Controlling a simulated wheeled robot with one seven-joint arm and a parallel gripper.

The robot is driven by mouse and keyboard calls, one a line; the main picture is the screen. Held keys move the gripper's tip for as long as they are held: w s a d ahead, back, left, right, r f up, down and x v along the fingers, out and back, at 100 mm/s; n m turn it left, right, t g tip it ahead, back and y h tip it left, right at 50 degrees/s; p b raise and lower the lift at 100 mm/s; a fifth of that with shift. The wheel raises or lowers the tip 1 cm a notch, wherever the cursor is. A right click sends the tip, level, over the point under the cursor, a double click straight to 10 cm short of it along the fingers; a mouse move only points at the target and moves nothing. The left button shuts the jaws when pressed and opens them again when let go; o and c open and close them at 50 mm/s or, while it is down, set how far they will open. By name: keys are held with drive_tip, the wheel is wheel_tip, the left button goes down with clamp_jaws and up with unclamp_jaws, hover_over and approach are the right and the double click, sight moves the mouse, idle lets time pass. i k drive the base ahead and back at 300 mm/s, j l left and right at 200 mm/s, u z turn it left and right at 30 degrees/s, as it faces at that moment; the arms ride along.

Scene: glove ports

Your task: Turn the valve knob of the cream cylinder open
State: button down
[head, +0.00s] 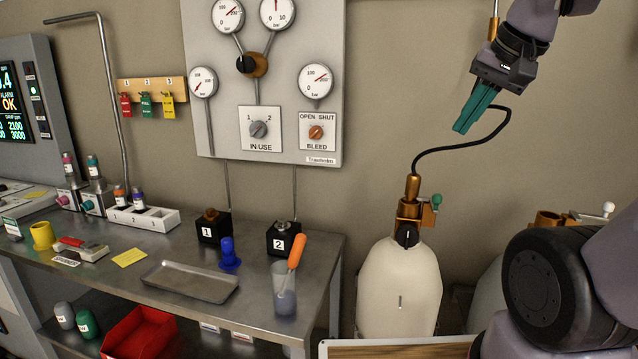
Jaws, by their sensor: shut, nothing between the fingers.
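The cream cylinder (398,290) stands upright on the floor, right of the bench. A brass valve (411,205) sits on its top, with a black knob (405,237) bearing a pale pointer mark on its front. A black hose rises from the valve top and curves up to the right. My gripper (462,128) has teal fingers that are shut and empty. It hangs above and right of the valve, apart from it, pointing down and left.
A steel bench (110,270) at the left carries a tray (190,281), a cup with an orange-handled tool (285,292) and black blocks. A gauge panel (290,140) hangs on the wall. Another brass valve (550,219) shows at the right, partly behind my arm. A wooden-topped surface (400,350) is in front.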

sight(407, 237)
drive_tip(key=k+l+z, duration=0.2)
drive_tip(key=k, duration=0.3)
drive_tip(key=k+l+z, duration=0.1)
drive_tip(key=k+z, duration=0.15)
drive_tip(key=k, duration=0.2)
